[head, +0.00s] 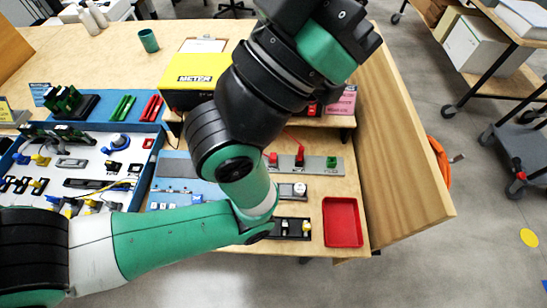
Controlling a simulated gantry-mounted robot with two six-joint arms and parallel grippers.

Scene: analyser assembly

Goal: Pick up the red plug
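Small red pieces stand on a grey strip right of centre in the head view. One is an upright red plug-like piece (299,155), and a shorter red piece (273,158) is to its left. A green piece (331,162) is on the same strip at the right. I cannot tell for certain which red piece is the red plug. A large green and black arm of mine crosses the middle of the view and hides part of the table. No gripper fingers of either arm show.
A red tray (342,222) lies at the table's right front. A black holder (292,228) with small pieces is left of it. A yellow meter box (197,72) stands behind my arm. A blue-edged board (90,165) with many parts fills the left. A wooden side panel (395,150) bounds the right.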

